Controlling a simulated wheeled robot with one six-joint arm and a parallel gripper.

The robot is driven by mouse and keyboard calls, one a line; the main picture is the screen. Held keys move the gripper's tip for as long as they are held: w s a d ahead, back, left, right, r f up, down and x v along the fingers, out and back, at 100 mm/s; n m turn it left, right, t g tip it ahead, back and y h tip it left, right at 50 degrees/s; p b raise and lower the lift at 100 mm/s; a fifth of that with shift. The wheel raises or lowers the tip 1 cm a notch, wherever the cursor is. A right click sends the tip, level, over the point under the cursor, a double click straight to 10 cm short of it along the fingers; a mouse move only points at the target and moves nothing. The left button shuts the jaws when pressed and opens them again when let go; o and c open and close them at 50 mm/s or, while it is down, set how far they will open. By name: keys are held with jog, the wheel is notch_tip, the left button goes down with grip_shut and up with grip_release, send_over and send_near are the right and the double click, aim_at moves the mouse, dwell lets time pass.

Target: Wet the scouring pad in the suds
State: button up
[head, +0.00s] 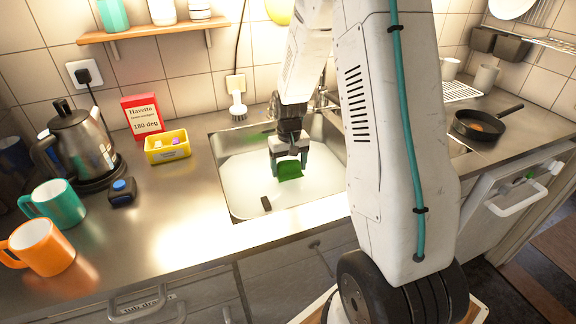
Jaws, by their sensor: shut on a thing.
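The scouring pad (289,172) is a green block in the head view, over the sink at the middle of the counter. My gripper (289,160) points down into the sink and is shut on the pad. The suds (248,185) are a pale whitish fill in the sink basin (222,192). The pad's lower edge is at or just above the suds; I cannot tell whether it touches. My arm hides the right part of the sink.
A small dark object (266,203) shows in the basin's front. A frying pan (480,124) is at the right.

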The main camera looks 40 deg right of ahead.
aim_at(289, 191)
jog(key=shift+f, duration=3.05)
jog(key=shift+f, duration=0.65)
jog(key=shift+r, duration=0.1)
jog(key=shift+r, duration=3.45)
